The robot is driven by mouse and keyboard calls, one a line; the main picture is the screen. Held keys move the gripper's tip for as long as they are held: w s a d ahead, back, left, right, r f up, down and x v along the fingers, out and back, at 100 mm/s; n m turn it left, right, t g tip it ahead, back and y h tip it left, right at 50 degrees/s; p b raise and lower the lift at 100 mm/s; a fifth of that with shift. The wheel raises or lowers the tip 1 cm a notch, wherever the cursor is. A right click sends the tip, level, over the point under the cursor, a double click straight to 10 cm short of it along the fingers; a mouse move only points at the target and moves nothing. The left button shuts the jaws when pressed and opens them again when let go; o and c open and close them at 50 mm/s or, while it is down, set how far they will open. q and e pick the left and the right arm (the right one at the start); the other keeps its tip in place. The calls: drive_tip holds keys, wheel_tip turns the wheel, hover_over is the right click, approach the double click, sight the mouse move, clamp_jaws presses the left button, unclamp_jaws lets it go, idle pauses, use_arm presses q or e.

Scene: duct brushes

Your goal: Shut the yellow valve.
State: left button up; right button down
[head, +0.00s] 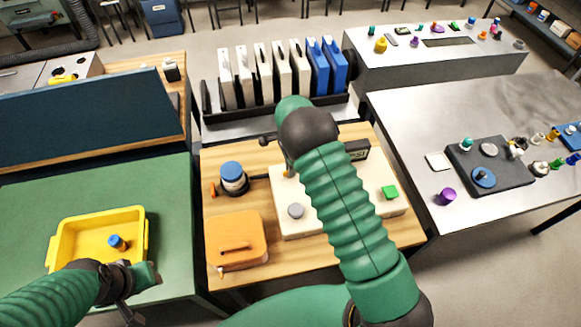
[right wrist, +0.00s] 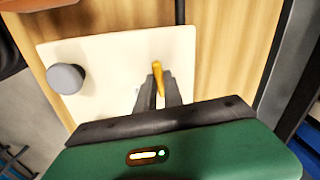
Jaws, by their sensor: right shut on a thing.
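The yellow valve (right wrist: 157,72) is a narrow yellow handle on a cream board (right wrist: 110,62). In the right wrist view my right gripper (right wrist: 158,93) is shut on it, one dark finger on each side. In the head view the cream board (head: 272,222) lies on the wooden table, and my right arm hides most of the valve and gripper. My left gripper (head: 132,305) is low at the left, by the front right corner of a yellow tray (head: 141,218); I cannot tell how far its jaws are apart.
A rack (head: 275,108) of white and blue panels stands behind. A metal table (head: 400,115) is at right.

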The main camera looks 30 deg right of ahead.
drive_tip(key=shift+m, duration=0.7)
drive_tip(key=shift+w+m, duration=0.1)
drive_tip(key=shift+m, duration=0.2)
drive_tip(key=c, duration=1.5)
unclamp_jaws()
drive_tip(key=shift+o, duration=0.2)
wheel_tip(320, 180, up, 17)
drive_tip(key=b, duration=0.1)
drive_tip(key=shift+f, duration=0.15)
drive_tip(key=s+a+f+n+t, duration=0.1)
drive_tip(key=s+a+n, duration=0.3)
drive_tip(key=s+n, duration=0.6)
drive_tip(key=s+a+f+n+t, duration=0.1)
drive_tip(key=s+a+f+n, duration=0.1)
drive_tip(key=s+n, duration=0.9)
drive_tip(key=shift+s+a+t, duration=0.3)
drive_tip(key=shift+a, duration=0.55)
